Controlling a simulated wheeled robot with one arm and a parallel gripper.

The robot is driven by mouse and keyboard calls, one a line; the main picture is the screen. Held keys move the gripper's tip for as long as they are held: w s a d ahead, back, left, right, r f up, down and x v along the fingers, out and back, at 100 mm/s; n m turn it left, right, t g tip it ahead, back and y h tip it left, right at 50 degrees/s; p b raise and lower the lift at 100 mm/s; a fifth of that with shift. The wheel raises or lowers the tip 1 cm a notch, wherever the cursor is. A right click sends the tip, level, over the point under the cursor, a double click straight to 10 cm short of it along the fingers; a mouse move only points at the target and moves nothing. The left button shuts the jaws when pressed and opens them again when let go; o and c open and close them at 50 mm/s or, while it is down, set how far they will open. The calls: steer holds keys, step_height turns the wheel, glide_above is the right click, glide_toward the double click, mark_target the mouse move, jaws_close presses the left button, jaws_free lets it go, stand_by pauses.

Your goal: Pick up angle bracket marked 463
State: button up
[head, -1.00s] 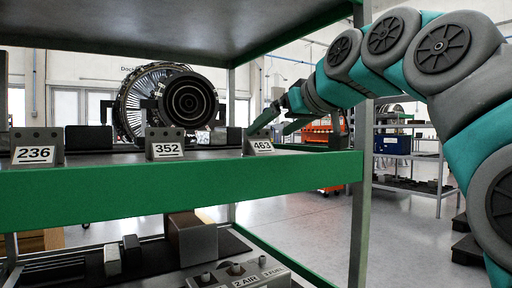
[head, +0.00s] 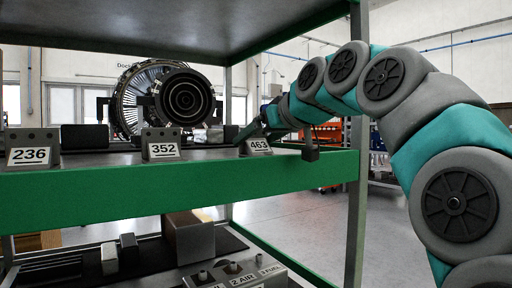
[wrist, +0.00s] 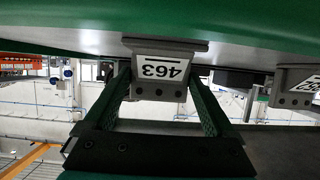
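The angle bracket marked 463 (head: 258,148) is a grey metal piece with a white number label, standing at the right end of the green-edged shelf (head: 180,190). In the wrist view the bracket (wrist: 165,65) appears upside down. My gripper (wrist: 160,78) has its two green fingers apart, one on each side of the bracket, with the tips near its side edges. I cannot tell whether they touch it.
Bracket 352 (head: 161,144) and bracket 236 (head: 29,150) stand to the left on the same shelf; a neighbouring bracket (wrist: 295,88) shows in the wrist view. A turbofan (head: 165,95) is behind.

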steer(key=c, duration=0.8)
steer(key=shift+r, duration=0.1)
